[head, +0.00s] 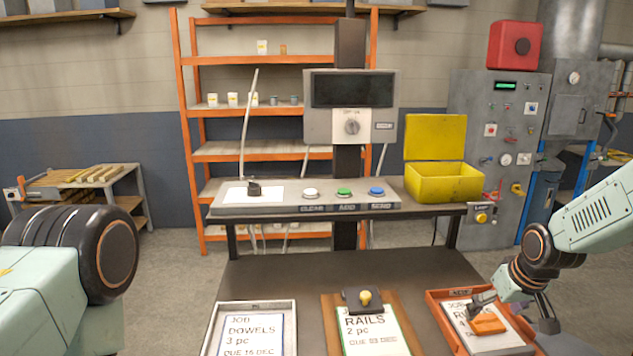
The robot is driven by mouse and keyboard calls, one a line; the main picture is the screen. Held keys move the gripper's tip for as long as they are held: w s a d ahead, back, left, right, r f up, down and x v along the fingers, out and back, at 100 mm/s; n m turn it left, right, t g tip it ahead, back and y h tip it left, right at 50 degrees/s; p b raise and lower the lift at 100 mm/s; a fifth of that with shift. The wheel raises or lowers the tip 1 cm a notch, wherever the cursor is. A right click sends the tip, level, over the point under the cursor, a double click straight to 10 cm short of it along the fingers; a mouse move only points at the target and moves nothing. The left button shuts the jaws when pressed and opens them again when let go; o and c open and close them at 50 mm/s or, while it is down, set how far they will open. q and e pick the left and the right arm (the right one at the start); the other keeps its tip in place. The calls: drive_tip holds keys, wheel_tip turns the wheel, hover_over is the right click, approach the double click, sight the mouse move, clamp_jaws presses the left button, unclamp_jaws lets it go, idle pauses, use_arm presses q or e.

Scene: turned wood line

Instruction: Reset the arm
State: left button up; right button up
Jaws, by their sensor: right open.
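My right arm comes in from the right, and its gripper (507,312) is open low over the orange tray (447,325) at the front right. An orange block-like piece (488,324) lies on the printed card in that tray, close by the fingers. I cannot tell whether the fingers touch it. The gripper and arm hide part of the card and the tray's right side. Of my left arm, only a thick pale-green link and a dark joint show at the left edge; its gripper is out of view.
A grey tray (290,308) holds a DOWELS card. A wooden board (330,325) holds a RAILS card under a dark clip (364,299). Behind stand a console (300,209) with white, green and blue buttons and an open yellow box (443,183). The dark tabletop behind the trays is clear.

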drive_tip(key=shift+s+r, duration=0.2)
drive_tip(key=shift+r, duration=0.05)
